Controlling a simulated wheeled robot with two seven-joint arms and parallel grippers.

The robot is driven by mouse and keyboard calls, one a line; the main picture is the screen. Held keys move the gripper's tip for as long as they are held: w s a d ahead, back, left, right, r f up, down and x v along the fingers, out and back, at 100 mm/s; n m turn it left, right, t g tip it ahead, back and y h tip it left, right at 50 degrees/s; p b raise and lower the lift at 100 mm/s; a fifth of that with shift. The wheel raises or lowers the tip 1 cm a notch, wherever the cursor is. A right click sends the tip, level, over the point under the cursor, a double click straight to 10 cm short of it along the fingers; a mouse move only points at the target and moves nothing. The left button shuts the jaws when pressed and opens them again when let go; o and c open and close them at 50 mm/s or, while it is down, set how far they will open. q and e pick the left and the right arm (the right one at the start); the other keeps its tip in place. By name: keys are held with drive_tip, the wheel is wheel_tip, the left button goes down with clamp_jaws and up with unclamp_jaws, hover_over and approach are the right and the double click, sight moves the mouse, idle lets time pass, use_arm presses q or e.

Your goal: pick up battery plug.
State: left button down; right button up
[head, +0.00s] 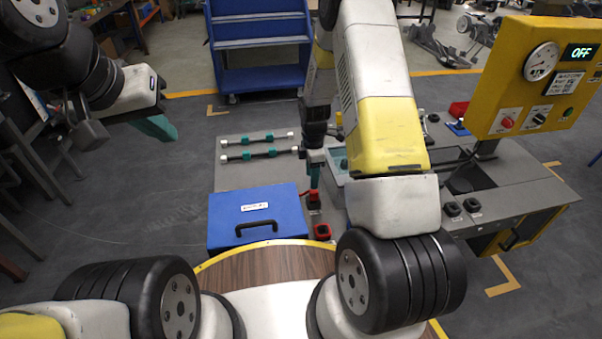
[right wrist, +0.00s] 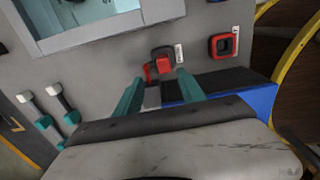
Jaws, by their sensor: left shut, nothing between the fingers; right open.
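The red battery plug (right wrist: 163,63) sits at a red-and-dark holder beside a small white label on the grey bench top. It also shows small in the head view (head: 314,196), just below my right gripper (head: 315,172). In the right wrist view the teal fingers of my right gripper (right wrist: 160,88) are spread apart, pointing at the plug with one on each side of its line; I see no contact. My left gripper (head: 157,127) is shut and empty, high at the left, away from the bench.
An empty-looking red square socket (head: 322,231) lies close by, also in the right wrist view (right wrist: 222,44). A blue case (head: 275,205) with a black handle stands left of the plug. Two teal-and-black rods (head: 255,155) lie behind it. A yellow panel (head: 500,75) reads OFF.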

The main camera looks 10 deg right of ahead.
sight(314, 191)
drive_tip(key=f, duration=0.7)
drive_tip(key=shift+s+d, duration=0.3)
drive_tip(key=shift+s, duration=0.1)
clamp_jaws()
